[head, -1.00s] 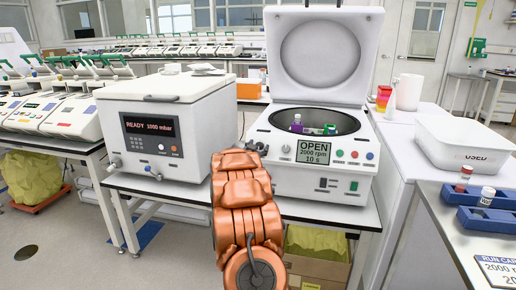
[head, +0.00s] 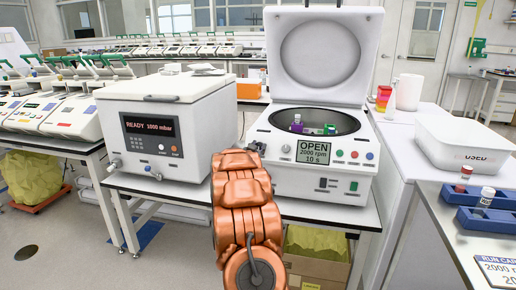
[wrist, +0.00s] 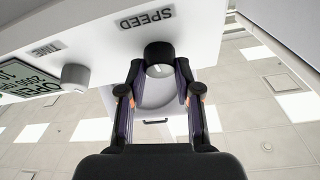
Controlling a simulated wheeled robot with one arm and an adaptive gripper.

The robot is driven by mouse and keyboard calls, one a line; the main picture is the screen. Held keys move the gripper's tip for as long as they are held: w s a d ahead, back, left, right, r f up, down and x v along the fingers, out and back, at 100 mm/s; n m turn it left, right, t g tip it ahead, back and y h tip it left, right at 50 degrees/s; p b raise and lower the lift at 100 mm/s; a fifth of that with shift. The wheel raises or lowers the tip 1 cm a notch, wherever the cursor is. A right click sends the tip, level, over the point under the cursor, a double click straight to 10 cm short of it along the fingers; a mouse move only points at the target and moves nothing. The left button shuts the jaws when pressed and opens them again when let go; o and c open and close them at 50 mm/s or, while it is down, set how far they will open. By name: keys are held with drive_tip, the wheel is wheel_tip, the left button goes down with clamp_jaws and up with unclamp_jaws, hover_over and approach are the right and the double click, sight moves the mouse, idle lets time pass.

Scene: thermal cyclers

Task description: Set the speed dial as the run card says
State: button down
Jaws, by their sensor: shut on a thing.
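The white centrifuge (head: 284,177) stands with its lid up on the bench, and its display (head: 313,151) reads OPEN, 2000 rpm, 10 s. In the wrist view, which is upside down, the black speed dial (wrist: 159,57) sits below the SPEED label. My gripper (wrist: 159,72) is shut on this dial, one finger on each side. The TIME knob (wrist: 75,76) is beside it, untouched. The run card (head: 497,270) at the lower right shows 2000 and a cut-off second line.
Two capped tubes (head: 297,121) stand in the open bowl. A white READY 1000 mbar machine (head: 165,120) is close on the left. A blue rack (head: 480,219) with tubes and a bin marked USED (head: 465,140) are on the right.

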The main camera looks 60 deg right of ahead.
drive_tip(key=shift+f+m+p, duration=0.1)
drive_tip(key=shift+m+p, duration=0.25)
drive_tip(key=shift+m, duration=0.05)
drive_tip(key=c, duration=0.8)
unclamp_jaws()
drive_tip(key=shift+a, duration=0.1)
drive_tip(key=v, duration=1.1)
drive_tip(key=shift+a, duration=0.45)
